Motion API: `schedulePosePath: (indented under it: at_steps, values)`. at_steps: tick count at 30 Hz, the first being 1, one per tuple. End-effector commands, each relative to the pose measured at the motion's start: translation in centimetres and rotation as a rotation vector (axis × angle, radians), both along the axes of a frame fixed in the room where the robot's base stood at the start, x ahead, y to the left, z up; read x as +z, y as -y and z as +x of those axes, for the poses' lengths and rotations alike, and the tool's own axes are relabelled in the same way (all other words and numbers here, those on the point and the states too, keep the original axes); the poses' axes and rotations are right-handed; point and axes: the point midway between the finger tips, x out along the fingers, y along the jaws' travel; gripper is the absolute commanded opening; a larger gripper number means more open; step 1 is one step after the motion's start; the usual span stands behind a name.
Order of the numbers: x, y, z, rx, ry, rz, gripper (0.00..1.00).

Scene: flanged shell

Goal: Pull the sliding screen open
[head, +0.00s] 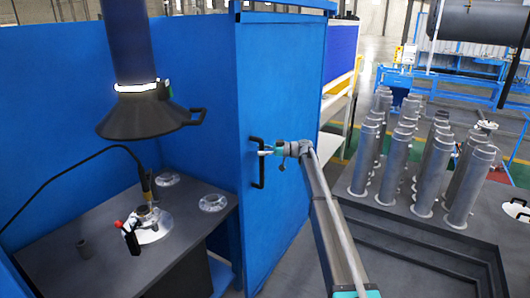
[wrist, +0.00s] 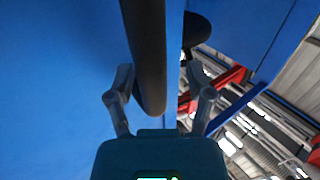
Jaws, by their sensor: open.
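The sliding screen (head: 282,85) is a tall blue panel at the side of a blue booth in the head view. It has a black upright bar handle (head: 258,178) on its face. My gripper (head: 265,151) is at the handle, reaching it from the right. In the wrist view the dark handle (wrist: 150,45) lies between the two spread fingers of my gripper (wrist: 161,88), and the blue screen (wrist: 55,85) fills the left side. The fingers are open; whether either touches the bar I cannot tell.
Inside the booth, a dark table (head: 85,270) carries flanged metal parts (head: 213,202) under a black extraction hood (head: 145,115). Several grey flanged cylinders (head: 430,175) stand on a dark pallet (head: 440,250) at the right. A blue and yellow rack (head: 345,95) stands behind the screen.

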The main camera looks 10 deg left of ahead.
Motion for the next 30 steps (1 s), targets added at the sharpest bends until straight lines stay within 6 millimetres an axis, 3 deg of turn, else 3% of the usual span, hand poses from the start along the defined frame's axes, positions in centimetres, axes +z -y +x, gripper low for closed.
schedulePosePath:
  at_steps: [11,24,30]
  values:
    - [0.0,2.6,0.5,-0.003,0.000,0.000,0.68]
    - [0.0,9.2,1.5,-0.001,-0.001,-0.001,0.68]
    - [0.0,11.2,1.8,-0.001,-0.001,-0.001,0.68]
